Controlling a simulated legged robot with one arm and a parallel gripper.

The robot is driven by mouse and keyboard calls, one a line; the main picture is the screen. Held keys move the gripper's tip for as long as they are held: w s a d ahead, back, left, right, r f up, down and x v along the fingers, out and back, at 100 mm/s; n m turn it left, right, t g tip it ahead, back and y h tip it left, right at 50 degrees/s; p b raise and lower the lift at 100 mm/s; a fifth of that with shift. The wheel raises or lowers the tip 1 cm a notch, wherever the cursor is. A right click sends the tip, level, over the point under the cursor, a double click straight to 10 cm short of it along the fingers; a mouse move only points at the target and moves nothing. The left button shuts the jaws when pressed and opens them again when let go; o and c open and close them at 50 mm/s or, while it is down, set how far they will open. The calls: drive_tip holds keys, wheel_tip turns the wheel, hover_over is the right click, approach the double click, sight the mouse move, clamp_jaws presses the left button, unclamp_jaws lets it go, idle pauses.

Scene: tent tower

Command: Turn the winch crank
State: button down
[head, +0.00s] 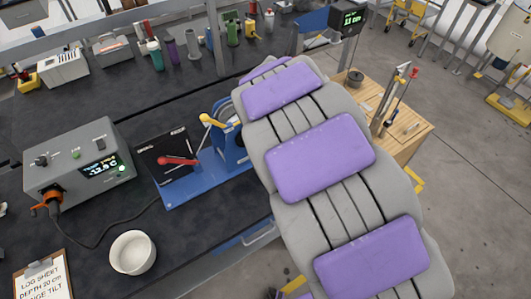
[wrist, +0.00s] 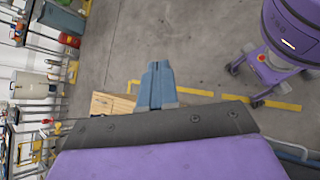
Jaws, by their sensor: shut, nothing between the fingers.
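The winch (head: 229,143) has a blue frame and stands on a blue base plate on the dark bench in the head view. My padded arm hides its right side. Its crank (head: 212,121) has a yellow knob at the upper left of the frame. A red lever (head: 177,161) lies over a black panel on the same base, left of the winch. My gripper (wrist: 158,68) shows in the wrist view with its blue-grey fingers together and empty, over the floor. It is hidden in the head view, and the winch is not seen in the wrist view.
A grey box with a display (head: 80,163) and cable stands left on the bench. A white bowl (head: 133,252) and a clipboard (head: 43,276) are nearer. Bottles and tools line the back. A wooden crate (head: 408,137) stands beyond my arm. A purple wheeled machine (wrist: 290,40) stands on the floor.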

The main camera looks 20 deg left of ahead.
drive_tip(key=w+a+f+n+t+h, duration=0.1)
drive_tip(key=w+a+f+n+t, duration=0.1)
drive_tip(key=a, duration=0.3)
drive_tip(key=w+a+f+n+t+h, duration=0.1)
drive_tip(key=w+a+f+n, duration=0.15)
drive_tip(key=a, duration=0.25)
drive_tip(key=s+a+f+n+t+y, duration=0.1)
drive_tip(key=s+a+f+n+t, duration=0.2)
drive_tip(key=a, duration=0.5)
drive_tip(key=a+f+n+t, duration=0.3)
drive_tip(key=a+f+n, duration=0.25)
drive_tip(key=a, duration=0.25)
drive_tip(key=s+a+f+n+t+y, duration=0.1)
drive_tip(key=s+a+f+n+t, duration=0.15)
drive_tip(key=a+f, duration=0.4)
drive_tip(key=shift+t, duration=0.25)
drive_tip(key=w+d, duration=0.1)
drive_tip(key=w, duration=0.1)
drive_tip(key=w+d+b, duration=0.1)
drive_tip(key=w+d, duration=0.1)
drive_tip(key=w, duration=0.1)
drive_tip(key=w+d+b, duration=0.1)
drive_tip(key=w, duration=0.1)
drive_tip(key=shift+w+d+f, duration=0.25)
drive_tip(key=shift+w+d, duration=0.1)
drive_tip(key=shift+w, duration=0.05)
drive_tip(key=shift+w+d+r+b, duration=0.35)
drive_tip(key=shift+w+d+r, duration=0.7)
drive_tip(key=shift+w+r, duration=0.2)
